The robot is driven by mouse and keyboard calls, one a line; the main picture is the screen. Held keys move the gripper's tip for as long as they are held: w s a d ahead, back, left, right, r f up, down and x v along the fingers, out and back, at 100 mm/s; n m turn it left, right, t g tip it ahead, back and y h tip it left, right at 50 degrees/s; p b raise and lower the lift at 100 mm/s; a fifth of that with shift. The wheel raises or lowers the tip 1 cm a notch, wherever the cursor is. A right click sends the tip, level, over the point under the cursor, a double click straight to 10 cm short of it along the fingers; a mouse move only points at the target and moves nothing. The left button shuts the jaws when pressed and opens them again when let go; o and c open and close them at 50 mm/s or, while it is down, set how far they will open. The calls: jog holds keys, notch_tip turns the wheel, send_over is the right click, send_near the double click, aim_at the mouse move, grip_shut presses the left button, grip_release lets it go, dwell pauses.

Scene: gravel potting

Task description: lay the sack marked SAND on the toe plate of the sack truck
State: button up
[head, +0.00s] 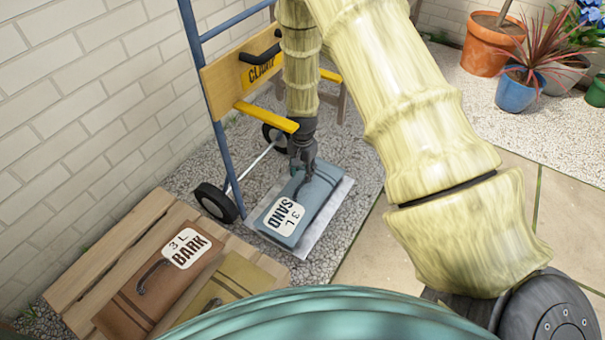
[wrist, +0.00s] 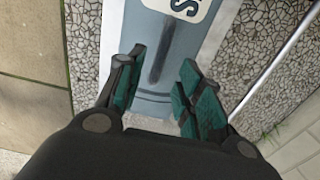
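The blue-grey sack marked SAND (head: 317,195) lies flat on the pale metal toe plate (head: 333,212) of the sack truck (head: 211,95). The plate shows around its edges. My gripper (head: 302,165) is above the far end of the sack, pointing down. In the wrist view my gripper (wrist: 164,88) has its teal-padded fingers apart, with the dark strap handle (wrist: 163,52) of the sack (wrist: 141,50) in the gap between them. The pads do not appear to close on the handle. The bare toe plate (wrist: 222,25) also shows in the wrist view.
A wooden pallet (head: 130,225) at lower left holds a brown sack marked BARK (head: 150,285) and an olive sack (head: 235,280). A yellow clamp arm (head: 266,117) of the truck is close beside my arm. Potted plants (head: 515,90) stand at upper right. Paving lies right of the plate.

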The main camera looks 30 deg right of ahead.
notch_tip(320, 180, up, 5)
jog(key=shift+f+p, duration=0.1)
jog(key=shift+p, duration=0.8)
